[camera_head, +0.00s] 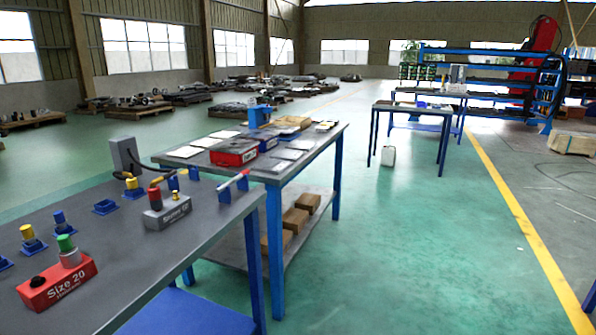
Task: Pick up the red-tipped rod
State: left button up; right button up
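The red-tipped rod (234,181) is a thin pale rod with a red end. It lies near the right edge of the near grey table (160,262), tilted in the picture with its red end up and to the right. It seems to rest on small blue supports (224,195). Neither of my grippers shows in the head view.
A grey block (168,214) with a red-topped cylinder stands left of the rod. A red "Size 20" block (57,285) with a green-topped cylinder sits nearer. A grey box (124,156) stands behind. A second table (287,160) adjoins; green floor (400,260) is clear to the right.

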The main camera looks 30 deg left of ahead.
aim_at(241, 175)
jog(key=u, duration=0.2)
jog(key=i, duration=0.85)
jog(key=u, duration=0.7)
